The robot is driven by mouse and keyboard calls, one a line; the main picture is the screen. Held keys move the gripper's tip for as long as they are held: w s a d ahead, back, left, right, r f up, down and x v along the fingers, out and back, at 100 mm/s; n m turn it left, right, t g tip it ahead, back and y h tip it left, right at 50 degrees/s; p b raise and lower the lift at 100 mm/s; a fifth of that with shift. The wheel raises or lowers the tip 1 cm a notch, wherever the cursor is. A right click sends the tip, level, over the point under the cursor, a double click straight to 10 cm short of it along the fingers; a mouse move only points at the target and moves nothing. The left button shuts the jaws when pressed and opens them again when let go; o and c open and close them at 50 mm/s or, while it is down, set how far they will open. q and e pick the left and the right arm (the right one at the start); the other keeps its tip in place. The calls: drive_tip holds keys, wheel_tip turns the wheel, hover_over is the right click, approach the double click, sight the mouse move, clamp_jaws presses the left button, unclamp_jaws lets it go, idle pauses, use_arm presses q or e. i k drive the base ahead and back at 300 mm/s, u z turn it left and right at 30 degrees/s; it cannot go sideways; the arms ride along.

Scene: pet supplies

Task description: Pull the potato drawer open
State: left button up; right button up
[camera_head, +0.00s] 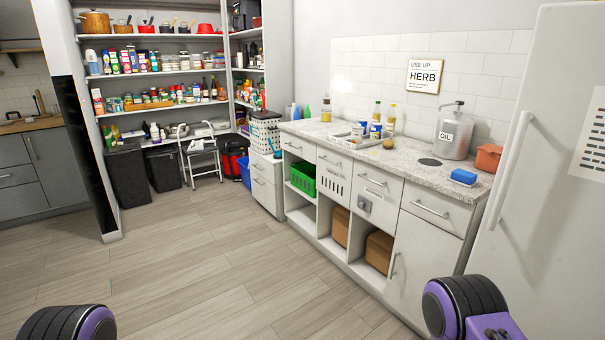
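A white counter unit stands along the right wall, with several handled drawer fronts in its upper row. One white front (334,175) has dark vertical slots; it appears shut, and I cannot read a potato label on it. To its right, another drawer front (378,186) has a bar handle, with a small grey fitting (363,205) below. I cannot tell for sure which is the potato drawer. Neither gripper is in view; only purple and black parts of my arms show at the bottom left and bottom right.
A green crate (303,179) and brown boxes (379,251) fill open cubbies. A white fridge (545,200) stands at right. The wood floor (200,270) ahead is clear.

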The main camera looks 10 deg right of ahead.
sight(384, 189)
drive_tip(key=i, duration=1.55)
drive_tip(key=z, duration=1.95)
drive_tip(key=i, duration=0.5)
drive_tip(key=u, duration=0.05)
